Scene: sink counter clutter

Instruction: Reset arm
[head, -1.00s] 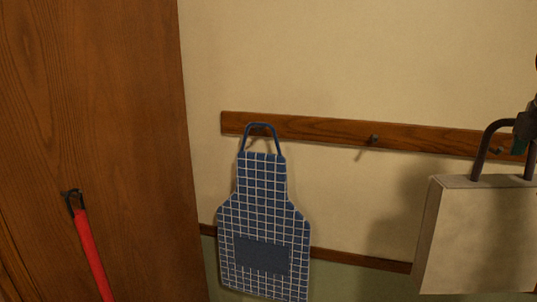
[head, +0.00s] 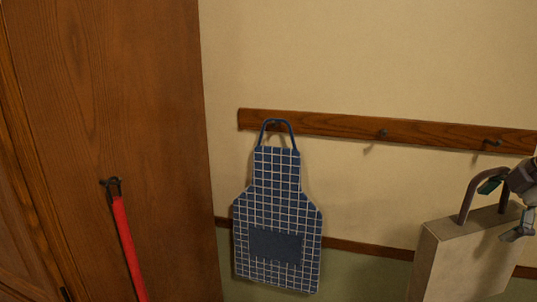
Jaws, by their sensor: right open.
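My right gripper (head: 506,207) shows at the right edge of the head view, its fingers spread apart. It is at the handle of a beige bag (head: 455,262), with a dark fingertip inside the brown handle loop. The handle's right side is partly hidden by the gripper, and I cannot tell whether it bears on a finger. The bag's lower part is cut off by the frame, so what supports it is hidden. My left gripper is not in view.
A wooden rail (head: 335,125) with dark hooks runs along the wall. A blue checked apron (head: 280,205) hangs at its left end. A red strip (head: 126,240) hangs from a hook on the brown wooden panel (head: 130,100). The rail's middle hook (head: 382,133) is free.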

